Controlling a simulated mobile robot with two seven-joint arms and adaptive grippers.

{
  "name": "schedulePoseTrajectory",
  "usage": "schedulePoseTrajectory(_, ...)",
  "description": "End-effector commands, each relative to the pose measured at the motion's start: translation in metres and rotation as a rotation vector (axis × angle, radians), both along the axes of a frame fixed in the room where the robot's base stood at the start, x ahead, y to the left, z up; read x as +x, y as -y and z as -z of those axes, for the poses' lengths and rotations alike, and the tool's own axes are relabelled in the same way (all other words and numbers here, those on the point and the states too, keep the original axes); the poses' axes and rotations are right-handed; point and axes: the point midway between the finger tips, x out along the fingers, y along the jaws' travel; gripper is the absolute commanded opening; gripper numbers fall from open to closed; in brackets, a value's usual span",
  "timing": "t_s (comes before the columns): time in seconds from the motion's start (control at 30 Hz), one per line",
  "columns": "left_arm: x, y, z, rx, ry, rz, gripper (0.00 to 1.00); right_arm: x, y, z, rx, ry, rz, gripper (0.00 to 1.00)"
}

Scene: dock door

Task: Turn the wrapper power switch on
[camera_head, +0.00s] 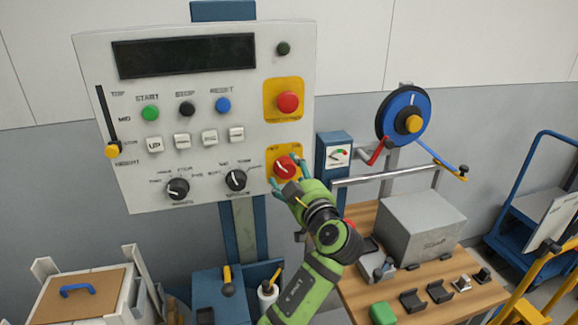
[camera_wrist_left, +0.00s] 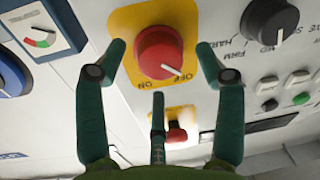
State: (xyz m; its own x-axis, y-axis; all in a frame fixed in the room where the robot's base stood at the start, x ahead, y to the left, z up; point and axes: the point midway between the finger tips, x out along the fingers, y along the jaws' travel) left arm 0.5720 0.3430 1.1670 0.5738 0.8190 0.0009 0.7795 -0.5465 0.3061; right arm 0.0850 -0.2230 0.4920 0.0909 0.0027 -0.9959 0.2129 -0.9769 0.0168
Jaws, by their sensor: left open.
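The wrapper power switch is a red rotary knob (camera_head: 285,166) on a yellow plate at the panel's lower right. In the left wrist view the knob (camera_wrist_left: 159,52) fills the upper middle, with ON and OFF printed below it. Its white pointer line points towards OFF. My left gripper (camera_head: 289,169) is in front of the switch. Its teal fingers (camera_wrist_left: 161,50) are open and spread on either side of the knob, with a gap showing on both sides in the wrist view; whether any finger touches it I cannot tell. My right gripper is not in view.
A red mushroom button (camera_head: 288,102) sits on a yellow plate above the switch. A black dial (camera_head: 236,180) is just left of it. A blue gauge box (camera_head: 335,160) stands close on the right. A wooden table (camera_head: 468,300) with a grey box (camera_head: 420,228) is at lower right.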

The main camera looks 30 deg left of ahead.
Motion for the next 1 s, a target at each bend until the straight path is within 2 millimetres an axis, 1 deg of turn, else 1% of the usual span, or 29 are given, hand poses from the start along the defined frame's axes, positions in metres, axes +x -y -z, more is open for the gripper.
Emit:
schedulePoseTrajectory(0.03,0.0036,-0.0050,-0.0030,0.001,-0.002,0.000,0.70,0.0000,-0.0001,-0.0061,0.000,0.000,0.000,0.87)
schedulePoseTrajectory(0.13,0.0081,-0.0111,-0.0018,0.001,-0.001,0.001,0.70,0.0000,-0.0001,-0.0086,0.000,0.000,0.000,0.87)
schedulePoseTrajectory(0.43,0.0102,-0.0138,0.0007,-0.002,0.000,0.002,0.70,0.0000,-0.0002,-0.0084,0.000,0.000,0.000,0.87)
schedulePoseTrajectory(0.47,0.0101,-0.0139,0.0007,-0.002,0.000,0.002,0.66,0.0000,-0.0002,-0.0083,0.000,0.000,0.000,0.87)
schedulePoseTrajectory(0.5,0.0101,-0.0139,0.0007,-0.002,0.000,0.002,0.50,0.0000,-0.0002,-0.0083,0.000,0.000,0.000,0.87)
schedulePoseTrajectory(0.6,0.0100,-0.0139,0.0007,-0.002,0.000,0.002,0.14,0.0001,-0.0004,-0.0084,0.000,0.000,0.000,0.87)
schedulePoseTrajectory(1.0,0.0098,-0.0141,0.0000,0.023,-0.024,0.000,0.13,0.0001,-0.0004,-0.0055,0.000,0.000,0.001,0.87)
